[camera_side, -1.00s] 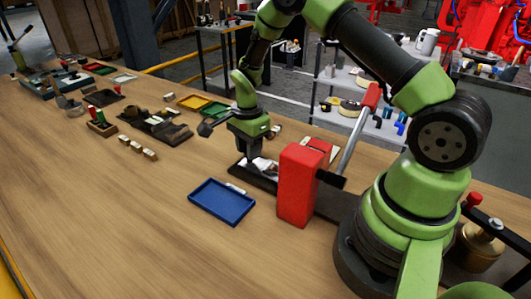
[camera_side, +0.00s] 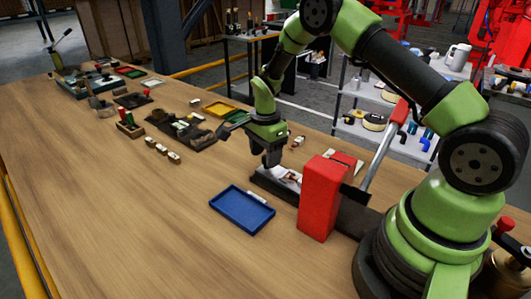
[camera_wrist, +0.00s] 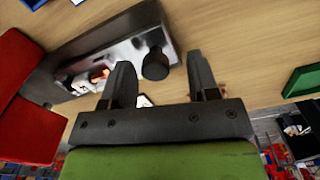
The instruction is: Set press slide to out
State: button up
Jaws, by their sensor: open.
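The press is a red block (camera_side: 321,197) with a long lever ending in a red grip (camera_side: 400,112). Its slide is a shiny metal piece (camera_side: 284,177) on a dark base, reaching out left of the block. In the wrist view the slide (camera_wrist: 110,52) carries a short dark knob (camera_wrist: 156,64) near its end. My gripper (camera_side: 269,163) is over the slide's outer end, fingers pointing down. In the wrist view my gripper (camera_wrist: 159,62) is open, and the knob appears between its fingers. I cannot tell whether either finger touches it.
A blue tray (camera_side: 242,209) lies just in front of the slide. Yellow (camera_side: 218,108) and green trays (camera_wrist: 303,82) lie beyond my gripper. Small blocks (camera_side: 162,150) and a dark mat with parts (camera_side: 185,132) lie to the left. The front left of the table is clear.

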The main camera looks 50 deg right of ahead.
notch_tip(320, 180, up, 10)
jog(key=shift+f, duration=0.15)
dwell(0.4)
jog(key=s+a+r+n+t, duration=0.25)
jog(key=s+r+n, duration=0.2)
jog(key=r, duration=0.25)
jog(key=s+a+r+n+t, duration=0.1)
jog(key=s+a+r+n, duration=0.35)
jog(key=r, duration=0.35)
jog(key=s+a+r+n+t+y, duration=0.1)
jog(key=s+n+t, duration=0.1)
jog(key=s, duration=0.4)
jog(key=s+a+r+n+t+y, duration=0.1)
jog(key=s+n, duration=0.4)
jog(key=s, duration=0.2)
jog(key=shift+a+n+t, duration=0.3)
jog(key=shift+a+t, duration=0.05)
